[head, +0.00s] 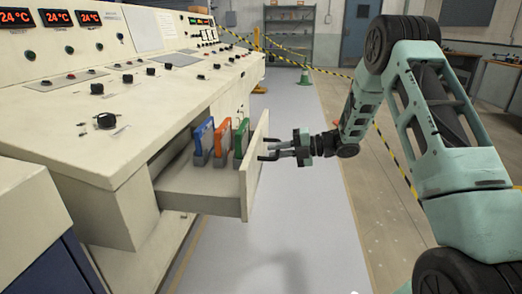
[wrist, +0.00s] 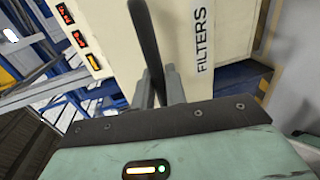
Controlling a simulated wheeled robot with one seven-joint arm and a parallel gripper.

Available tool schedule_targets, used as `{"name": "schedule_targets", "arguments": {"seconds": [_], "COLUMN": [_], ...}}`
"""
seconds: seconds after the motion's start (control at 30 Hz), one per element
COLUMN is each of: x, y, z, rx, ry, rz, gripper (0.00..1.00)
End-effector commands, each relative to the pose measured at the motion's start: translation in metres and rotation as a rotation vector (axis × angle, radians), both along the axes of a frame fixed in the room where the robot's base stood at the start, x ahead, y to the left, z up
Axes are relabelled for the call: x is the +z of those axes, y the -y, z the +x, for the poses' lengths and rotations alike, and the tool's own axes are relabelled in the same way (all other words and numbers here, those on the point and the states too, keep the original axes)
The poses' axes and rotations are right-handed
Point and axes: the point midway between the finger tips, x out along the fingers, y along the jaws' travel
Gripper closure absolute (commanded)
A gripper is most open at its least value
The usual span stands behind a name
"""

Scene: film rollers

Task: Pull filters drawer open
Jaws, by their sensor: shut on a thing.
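The filters drawer (head: 200,187) is cream and stands pulled out from the console, with a blue filter (head: 203,142), an orange filter (head: 222,140) and a green filter (head: 240,140) upright in it. Its front (wrist: 183,30) carries the label "FILTERS" (wrist: 203,39) in the wrist view. My gripper (head: 272,154) is at the outer side of the drawer front. In the wrist view my gripper (wrist: 160,86) is shut on the dark bar handle (wrist: 145,38). The fingers partly hide the handle's lower part.
The cream console (head: 90,130) with knobs and red "24 °C" displays fills the left. The pale floor strip (head: 290,220) beside the drawer is clear. Yellow-black tape (head: 385,143) runs behind my arm.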

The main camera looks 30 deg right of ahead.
Motion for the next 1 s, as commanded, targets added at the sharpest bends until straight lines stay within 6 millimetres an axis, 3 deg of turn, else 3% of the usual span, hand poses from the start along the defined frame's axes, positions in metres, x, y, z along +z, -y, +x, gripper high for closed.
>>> {"name": "schedule_targets", "arguments": {"seconds": [0.1,0.4,0.93,0.97,1.0], "x": [0.000,0.000,0.000,0.000,0.000], "y": [0.015,0.034,0.038,0.038,0.038], "z": [-0.010,-0.024,-0.027,-0.027,-0.027], "rx": [-0.004,-0.002,-0.001,-0.001,-0.001], "ry": [-0.001,0.000,0.000,0.000,0.000], "rz": [-0.002,-0.001,-0.001,-0.001,-0.001], "gripper": [1.00,1.00,1.00,0.78,0.69]}}
